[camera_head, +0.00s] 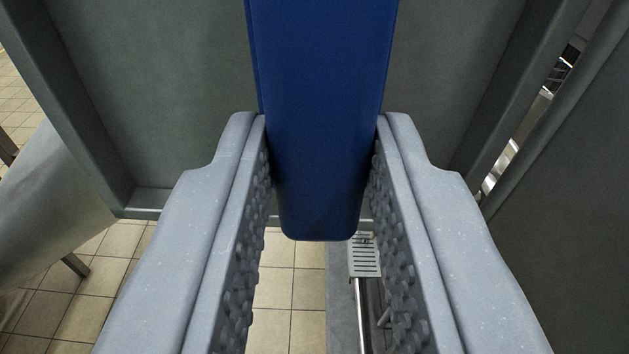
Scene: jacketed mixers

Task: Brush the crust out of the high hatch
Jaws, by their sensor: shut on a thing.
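My gripper (320,160) has its two grey, knobbly-padded fingers closed on a blue bar-shaped piece (322,110), which looks like a handle with a rounded end. The blue piece runs up out of the top of the picture, so its far part is hidden and I cannot tell if it bears bristles. No hatch and no crust can be made out in this view.
A large grey-green panel (160,90) with a raised rim stands close behind the blue piece. A darker panel (570,200) is at the right. A pale rounded surface (50,210) is at the left. Beige floor tiles (290,285) and a drain grate (364,258) show below.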

